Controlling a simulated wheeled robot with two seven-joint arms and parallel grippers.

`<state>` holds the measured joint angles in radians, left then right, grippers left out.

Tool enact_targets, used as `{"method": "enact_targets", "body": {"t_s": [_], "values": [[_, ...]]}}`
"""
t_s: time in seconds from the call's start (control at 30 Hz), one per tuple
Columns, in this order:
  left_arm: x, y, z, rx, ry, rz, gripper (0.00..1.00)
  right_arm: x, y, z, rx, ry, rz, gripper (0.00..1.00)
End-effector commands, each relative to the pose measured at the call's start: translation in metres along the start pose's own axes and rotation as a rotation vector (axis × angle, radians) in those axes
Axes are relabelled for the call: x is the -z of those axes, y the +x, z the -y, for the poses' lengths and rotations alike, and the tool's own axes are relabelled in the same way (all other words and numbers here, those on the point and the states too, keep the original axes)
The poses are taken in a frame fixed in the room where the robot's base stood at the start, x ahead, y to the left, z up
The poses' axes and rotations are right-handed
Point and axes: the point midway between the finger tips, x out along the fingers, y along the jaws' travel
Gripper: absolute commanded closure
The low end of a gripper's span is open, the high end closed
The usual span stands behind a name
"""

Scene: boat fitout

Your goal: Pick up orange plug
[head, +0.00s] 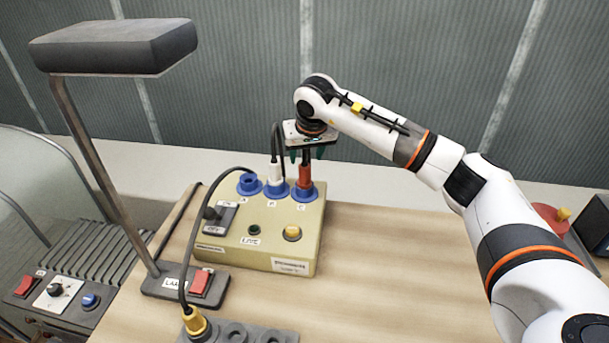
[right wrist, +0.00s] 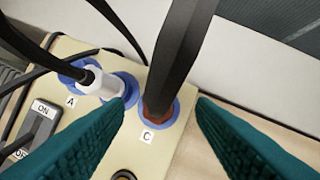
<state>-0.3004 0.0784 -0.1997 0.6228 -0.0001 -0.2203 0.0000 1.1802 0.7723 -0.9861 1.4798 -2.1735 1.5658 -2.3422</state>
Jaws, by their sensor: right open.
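The orange plug (head: 305,176) stands upright in the blue socket marked C, at the back right of the beige box (head: 262,238). In the right wrist view the plug (right wrist: 158,108) looks red-brown, with a thick black cable rising from it and hiding part of it. My right gripper (head: 306,155) is above the plug, pointing down. Its teal fingers are open, one on each side of the plug in the right wrist view (right wrist: 162,108), with gaps on both sides. My left gripper is not in view.
A white plug (head: 275,174) sits in socket B, close beside the orange one. Socket A (head: 249,184) is empty. A yellow plug (head: 195,322) is in a grey strip in front. A lamp (head: 115,47) stands at left. The wooden table (head: 390,270) is clear right of the box.

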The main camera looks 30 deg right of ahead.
Motion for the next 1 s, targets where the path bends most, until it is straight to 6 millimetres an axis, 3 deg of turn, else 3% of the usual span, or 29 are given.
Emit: {"method": "enact_targets", "body": {"t_s": [0.2,0.33,0.63,0.93,1.0], "values": [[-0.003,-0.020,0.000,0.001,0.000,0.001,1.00,0.007,0.027,-0.002,0.001,0.000,-0.006,0.49],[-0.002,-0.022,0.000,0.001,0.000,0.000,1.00,0.007,0.044,-0.002,0.001,0.000,-0.004,0.49],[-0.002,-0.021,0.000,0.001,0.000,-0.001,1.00,0.007,0.051,-0.002,0.000,0.000,-0.001,0.49],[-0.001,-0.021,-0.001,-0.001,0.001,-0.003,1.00,0.007,0.050,-0.002,0.000,0.000,-0.001,0.98],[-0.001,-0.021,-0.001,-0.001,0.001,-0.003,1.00,0.007,0.050,-0.002,0.000,0.000,0.000,1.00]]}}
